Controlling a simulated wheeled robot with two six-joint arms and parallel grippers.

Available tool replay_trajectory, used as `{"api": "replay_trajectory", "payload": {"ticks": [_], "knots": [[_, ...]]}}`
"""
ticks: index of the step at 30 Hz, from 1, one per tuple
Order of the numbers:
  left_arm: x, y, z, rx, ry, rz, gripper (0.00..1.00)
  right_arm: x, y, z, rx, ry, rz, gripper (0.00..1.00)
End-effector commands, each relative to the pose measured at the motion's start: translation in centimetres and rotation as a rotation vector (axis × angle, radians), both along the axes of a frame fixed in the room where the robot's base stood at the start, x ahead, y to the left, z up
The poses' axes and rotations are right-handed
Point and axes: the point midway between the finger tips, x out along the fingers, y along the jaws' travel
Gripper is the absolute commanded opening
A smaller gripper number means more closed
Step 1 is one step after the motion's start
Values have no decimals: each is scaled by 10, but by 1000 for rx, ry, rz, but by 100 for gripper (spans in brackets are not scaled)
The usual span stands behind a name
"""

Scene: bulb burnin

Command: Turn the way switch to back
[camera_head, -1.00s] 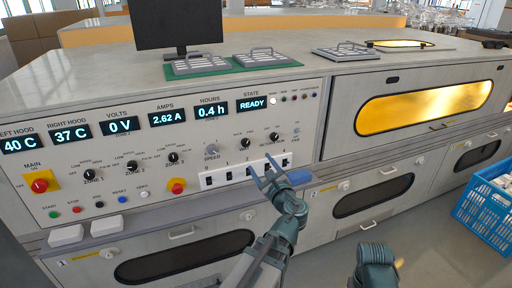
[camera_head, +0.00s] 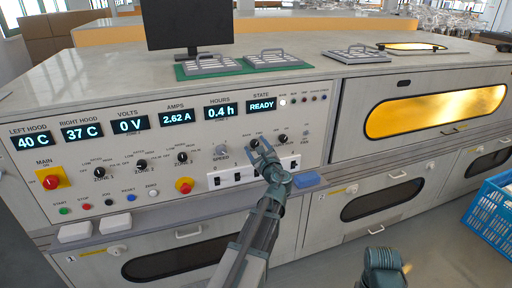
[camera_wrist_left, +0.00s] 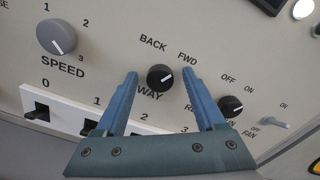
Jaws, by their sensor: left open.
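The way switch (camera_wrist_left: 160,77) is a round black knob with a white pointer line, between the BACK and FWD labels in the left wrist view. Its line points up and right, toward FWD. In the head view the way switch (camera_head: 254,143) is small and partly behind my fingers. My left gripper (camera_head: 259,150) is open in front of the panel. In the left wrist view its two blue fingers stand on either side of the knob, with gaps, and look not to touch it. My right gripper is not in view; only a teal part of my right arm shows at the bottom.
The grey SPEED knob (camera_wrist_left: 56,37) is left of the way switch, and another black knob (camera_wrist_left: 231,106) is close to the right finger. A row of black switches on a white strip (camera_wrist_left: 62,112) lies below. A blue block (camera_head: 306,179) rests on the ledge.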

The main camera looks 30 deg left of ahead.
Motion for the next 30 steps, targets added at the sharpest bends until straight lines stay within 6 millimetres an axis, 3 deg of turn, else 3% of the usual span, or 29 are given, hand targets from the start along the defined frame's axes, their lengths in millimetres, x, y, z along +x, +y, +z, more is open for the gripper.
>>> {"api": "replay_trajectory", "payload": {"ticks": [6, 7, 18, 30], "knots": [[0, 0, 0, 0, 0, 0, 72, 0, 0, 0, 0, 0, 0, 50], [0, 0, 0, 0, 0, 0, 68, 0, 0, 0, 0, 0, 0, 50], [0, 0, 0, 0, 0, 1, 1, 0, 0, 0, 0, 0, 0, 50], [-1, 0, 0, -35, -41, 1, 0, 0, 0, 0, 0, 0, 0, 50]]}}
